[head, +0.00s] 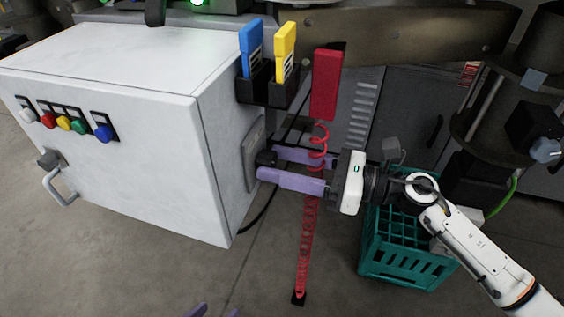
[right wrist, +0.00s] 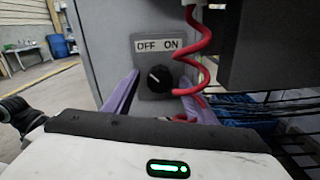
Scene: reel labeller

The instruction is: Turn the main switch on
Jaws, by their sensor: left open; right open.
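The main switch is a black rotary knob (right wrist: 160,78) on a grey plate (right wrist: 143,60) under an "OFF ON" label (right wrist: 158,45). Its white mark points up and left, toward OFF. In the head view the knob (head: 266,158) sits on the right side of the white cabinet (head: 150,150). My right gripper (head: 262,165) is open, its purple fingers reaching to the knob from the right. In the right wrist view the fingers stand either side of the knob; contact cannot be told. My left gripper (head: 214,310) is open at the bottom edge, only its purple fingertips showing.
A red coiled cord (head: 310,225) hangs by my right gripper, below a red block (head: 326,85). Blue (head: 251,48) and yellow (head: 285,50) tools stand in a black holder (head: 265,88) above. A green crate (head: 405,262) stands below my right arm. Coloured buttons (head: 64,122) line the cabinet front.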

